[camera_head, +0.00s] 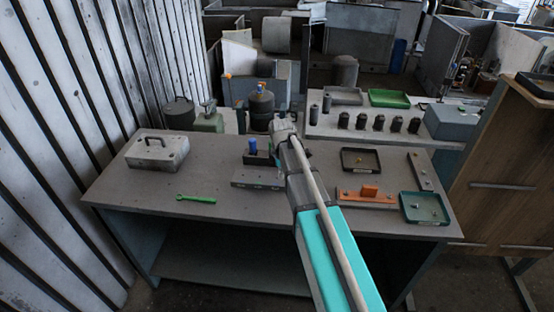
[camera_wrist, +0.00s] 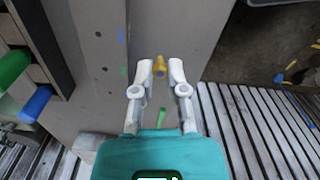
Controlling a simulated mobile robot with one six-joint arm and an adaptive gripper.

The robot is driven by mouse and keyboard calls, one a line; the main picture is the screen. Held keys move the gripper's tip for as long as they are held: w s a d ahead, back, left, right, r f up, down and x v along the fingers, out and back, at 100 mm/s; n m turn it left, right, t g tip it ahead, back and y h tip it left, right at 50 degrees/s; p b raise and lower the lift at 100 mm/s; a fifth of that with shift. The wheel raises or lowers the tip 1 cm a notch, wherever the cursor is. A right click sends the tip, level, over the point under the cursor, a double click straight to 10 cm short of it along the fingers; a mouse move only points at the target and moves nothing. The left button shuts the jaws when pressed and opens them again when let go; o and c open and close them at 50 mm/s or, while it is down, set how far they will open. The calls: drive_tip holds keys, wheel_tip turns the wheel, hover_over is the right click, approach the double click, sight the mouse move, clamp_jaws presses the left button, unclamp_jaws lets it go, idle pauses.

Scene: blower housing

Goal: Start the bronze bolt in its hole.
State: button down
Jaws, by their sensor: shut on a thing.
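In the wrist view my gripper (camera_wrist: 160,68) is shut on the bronze bolt (camera_wrist: 160,63), which shows as a small yellow-bronze piece between the fingertips. In the picture the bolt stands over a plain grey surface. In the head view a low grey plate (camera_head: 252,179) lies on the bench, just left of my arm. The fingers and the bolt do not show clearly there.
The bench (camera_head: 215,215) holds a grey lidded box (camera_head: 157,152), a green wrench (camera_head: 196,199), a dark holder with a blue handle (camera_head: 253,146), a black tray (camera_head: 361,160), an orange fixture (camera_head: 368,196) and a green tray (camera_head: 424,208). The bench's front left is mostly clear.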

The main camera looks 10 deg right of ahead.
hover_over(277, 178)
drive_tip(key=f, duration=0.1)
drive_tip(key=shift+w+b, duration=0.1)
drive_tip(key=shift+b, duration=0.35)
drive_tip(key=shift+f, duration=0.2)
drive_tip(key=shift+f+b, duration=3.15)
drive_tip(key=shift+b, duration=0.15)
drive_tip(key=shift+f+b, duration=0.85)
idle(0.3)
drive_tip(key=c, duration=0.6)
unclamp_jaws()
